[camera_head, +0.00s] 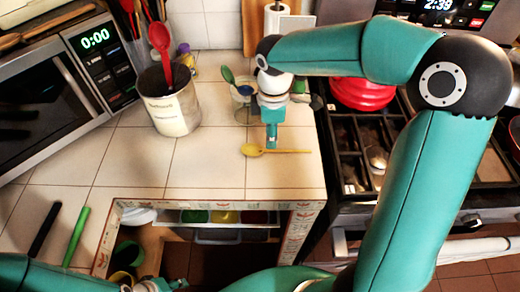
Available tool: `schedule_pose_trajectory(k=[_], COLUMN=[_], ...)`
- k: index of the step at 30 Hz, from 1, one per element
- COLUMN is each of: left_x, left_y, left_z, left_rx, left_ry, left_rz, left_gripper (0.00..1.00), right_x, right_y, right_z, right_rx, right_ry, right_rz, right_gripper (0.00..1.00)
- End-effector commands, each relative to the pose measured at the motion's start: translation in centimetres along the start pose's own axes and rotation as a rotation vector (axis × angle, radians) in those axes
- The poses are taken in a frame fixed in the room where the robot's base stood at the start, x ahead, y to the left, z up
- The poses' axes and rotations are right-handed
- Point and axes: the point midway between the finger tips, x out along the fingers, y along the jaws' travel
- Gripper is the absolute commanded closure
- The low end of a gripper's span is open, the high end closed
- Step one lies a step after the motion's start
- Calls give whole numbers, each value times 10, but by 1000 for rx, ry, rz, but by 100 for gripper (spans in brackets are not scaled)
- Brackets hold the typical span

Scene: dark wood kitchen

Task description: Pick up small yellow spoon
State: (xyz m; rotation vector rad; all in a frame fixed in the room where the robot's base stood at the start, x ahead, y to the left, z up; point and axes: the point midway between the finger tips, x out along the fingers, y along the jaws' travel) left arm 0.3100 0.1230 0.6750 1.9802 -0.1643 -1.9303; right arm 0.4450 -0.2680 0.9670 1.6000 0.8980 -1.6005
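The small yellow spoon (292,151) lies flat on the tiled counter, its bowl to the left and its handle to the right. My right gripper (271,146) points down from above, its tip at the spoon's handle close to the bowl. The fingers overlap in this view, so I cannot tell whether they are apart or touch the spoon.
A white can (170,108) with a red spoon stands left of the gripper. A glass (241,100) with a green spoon is close behind it. The microwave (60,85) is at left, the stove (365,150) at right. Bare counter surrounds the spoon's left and front.

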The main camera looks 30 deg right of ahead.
Motion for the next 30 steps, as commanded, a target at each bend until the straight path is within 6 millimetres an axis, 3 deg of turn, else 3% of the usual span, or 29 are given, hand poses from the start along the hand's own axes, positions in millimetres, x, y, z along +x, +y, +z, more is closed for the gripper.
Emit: schedule_pose_trajectory(k=[5,14,22,23,30], left_x=[-2,-7,-7,-7,-7], left_y=[1,3,2,2,2], left_z=[0,0,0,0,0], left_rx=[0,0,0,0,0], left_ry=[0,0,0,0,0], left_rz=[0,0,0,0,0], left_gripper=[62,62,62,62,62], right_x=[11,50,54,54,54], right_y=[0,3,3,3,3], right_z=[1,2,2,2,2], right_rx=[0,-1,-1,-1,-1], right_ry=[-2,-2,0,0,0], right_rz=[-3,-4,0,0,0], right_gripper=[62,62,62,64,100])
